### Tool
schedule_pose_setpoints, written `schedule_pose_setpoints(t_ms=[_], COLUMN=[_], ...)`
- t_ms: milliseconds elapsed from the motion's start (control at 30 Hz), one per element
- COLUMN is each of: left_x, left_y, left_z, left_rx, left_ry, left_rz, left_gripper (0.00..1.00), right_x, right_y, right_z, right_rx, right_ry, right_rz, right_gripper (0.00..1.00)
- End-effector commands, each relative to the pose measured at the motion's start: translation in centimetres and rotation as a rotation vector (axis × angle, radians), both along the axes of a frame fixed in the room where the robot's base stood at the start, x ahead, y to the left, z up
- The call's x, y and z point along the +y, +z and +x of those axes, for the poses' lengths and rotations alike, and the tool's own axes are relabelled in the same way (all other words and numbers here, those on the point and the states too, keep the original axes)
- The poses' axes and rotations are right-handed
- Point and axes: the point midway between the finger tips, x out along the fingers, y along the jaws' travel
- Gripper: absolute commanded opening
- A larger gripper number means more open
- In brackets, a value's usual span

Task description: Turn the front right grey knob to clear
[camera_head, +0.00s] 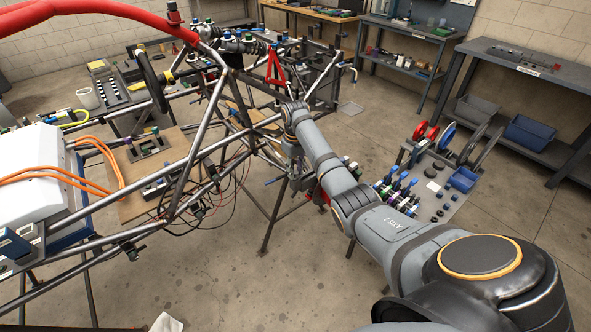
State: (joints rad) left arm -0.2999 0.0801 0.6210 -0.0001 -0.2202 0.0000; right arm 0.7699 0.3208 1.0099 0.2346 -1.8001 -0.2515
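The tube chassis (199,140) stands on the left, with a red tube (100,10) along its top. My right arm comes in from the lower right, and its gripper (302,180) hangs at the right end of the chassis, close to its tubes. The gripper is small and partly hidden by my own arm, so its fingers do not show clearly. I cannot make out a grey knob; it may be too small or hidden behind the arm or gripper. My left gripper is not in view.
A white box (32,165) with orange cables sits on the left. Shelved benches (525,70) line the back right wall. The floor (250,290) in front is mostly clear.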

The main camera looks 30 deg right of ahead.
Motion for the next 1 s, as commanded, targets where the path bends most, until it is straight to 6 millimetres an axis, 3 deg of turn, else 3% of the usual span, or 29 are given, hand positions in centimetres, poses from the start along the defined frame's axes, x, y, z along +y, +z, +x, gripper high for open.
schedule_pose_setpoints(t_ms=[33,133,467,1000], left_x=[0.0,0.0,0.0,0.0], left_y=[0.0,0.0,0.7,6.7], left_z=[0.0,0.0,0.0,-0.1], left_rx=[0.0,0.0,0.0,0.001], left_ry=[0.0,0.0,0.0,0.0], left_rz=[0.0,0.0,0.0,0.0], left_gripper=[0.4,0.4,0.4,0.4], right_x=[0.0,0.0,0.0,0.0], right_y=[0.0,0.0,0.3,0.7], right_z=[0.0,0.0,0.0,0.0], right_rx=[0.0,0.0,-0.001,0.0], right_ry=[0.0,0.0,-0.028,-0.431], right_rz=[0.0,0.0,0.0,0.0], right_gripper=[0.13,0.0,0.0,0.0])
